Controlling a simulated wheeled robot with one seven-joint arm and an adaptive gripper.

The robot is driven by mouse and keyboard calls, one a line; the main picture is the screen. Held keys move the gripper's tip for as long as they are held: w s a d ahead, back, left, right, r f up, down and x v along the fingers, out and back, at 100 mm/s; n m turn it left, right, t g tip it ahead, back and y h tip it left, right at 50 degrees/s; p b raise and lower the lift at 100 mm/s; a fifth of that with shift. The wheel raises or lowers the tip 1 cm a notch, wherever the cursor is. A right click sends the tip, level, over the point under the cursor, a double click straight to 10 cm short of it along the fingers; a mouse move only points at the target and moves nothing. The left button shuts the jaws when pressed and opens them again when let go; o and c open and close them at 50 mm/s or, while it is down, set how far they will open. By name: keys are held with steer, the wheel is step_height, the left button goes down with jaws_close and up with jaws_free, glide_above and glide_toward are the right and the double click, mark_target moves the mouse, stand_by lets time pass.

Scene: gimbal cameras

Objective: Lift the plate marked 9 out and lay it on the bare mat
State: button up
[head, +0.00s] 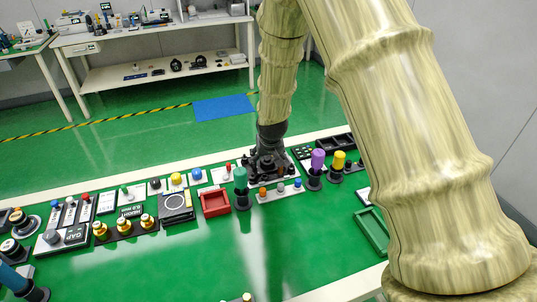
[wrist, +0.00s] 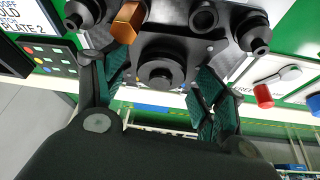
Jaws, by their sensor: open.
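My gripper (head: 266,164) is over a dark panel (head: 285,177) at the back of the green bench. In the wrist view my gripper (wrist: 160,92) is open, its teal-padded fingers either side of a black round knob (wrist: 160,72) on that panel. Contact with the knob cannot be told. A copper-coloured block (wrist: 128,20) is beside the left finger. I cannot make out a plate marked 9. A sign (wrist: 22,14) in the wrist view ends in "PLATE 2". No mat on the bench can be told for sure; a bare blue mat (head: 224,107) lies on the floor behind.
A red tray (head: 215,203), green-handled tool (head: 241,187), purple-handled tool (head: 317,168) and yellow-handled tool (head: 338,166) stand close to my gripper. A green tray (head: 372,232) is at right, partly behind my arm. The bench's front middle (head: 215,255) is mostly clear.

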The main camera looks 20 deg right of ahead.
mark_target(268, 158)
steer(key=shift+w+f, duration=0.1)
steer(key=shift+f, duration=0.3)
steer(key=c, duration=1.3)
steer(key=shift+r, duration=0.1)
steer(key=shift+r, duration=0.1)
steer(key=shift+r+p, duration=3.05)
steer(key=shift+r, duration=1.25)
